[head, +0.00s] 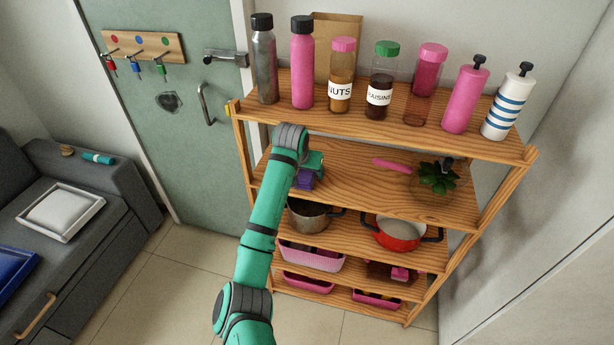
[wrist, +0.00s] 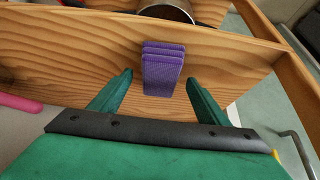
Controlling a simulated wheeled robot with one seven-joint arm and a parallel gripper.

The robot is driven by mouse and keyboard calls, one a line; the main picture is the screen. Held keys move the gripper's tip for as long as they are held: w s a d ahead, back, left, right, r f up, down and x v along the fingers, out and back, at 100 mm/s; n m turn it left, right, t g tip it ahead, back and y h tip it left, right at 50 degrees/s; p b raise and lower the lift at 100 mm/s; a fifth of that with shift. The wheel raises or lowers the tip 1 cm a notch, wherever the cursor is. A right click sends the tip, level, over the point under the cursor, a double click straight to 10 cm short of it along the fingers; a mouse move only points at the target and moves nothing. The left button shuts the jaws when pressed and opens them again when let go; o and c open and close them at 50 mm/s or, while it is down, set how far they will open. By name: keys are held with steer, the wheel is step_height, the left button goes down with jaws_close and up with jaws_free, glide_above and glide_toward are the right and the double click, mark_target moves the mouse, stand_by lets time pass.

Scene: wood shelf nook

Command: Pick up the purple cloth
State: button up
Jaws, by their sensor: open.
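The purple cloth (wrist: 163,70) is a folded, ribbed bundle on the wooden shelf. In the wrist view it lies just beyond and between the fingertips of my gripper (wrist: 160,80), which is open and empty. The fingers appear apart from the cloth. In the head view the cloth (head: 305,180) shows on the second shelf from the top, at its left part, partly hidden by my gripper (head: 312,165) and wrist.
The top shelf (head: 395,128) just above holds several bottles and jars, such as the nuts jar (head: 340,95). A pink utensil (head: 391,165) and a potted plant (head: 438,178) are farther right on the cloth's shelf. A steel pot (head: 313,218) stands one shelf below.

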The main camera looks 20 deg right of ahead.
steer(key=shift+f, duration=0.2)
stand_by(0.5)
steer(key=c, duration=1.1)
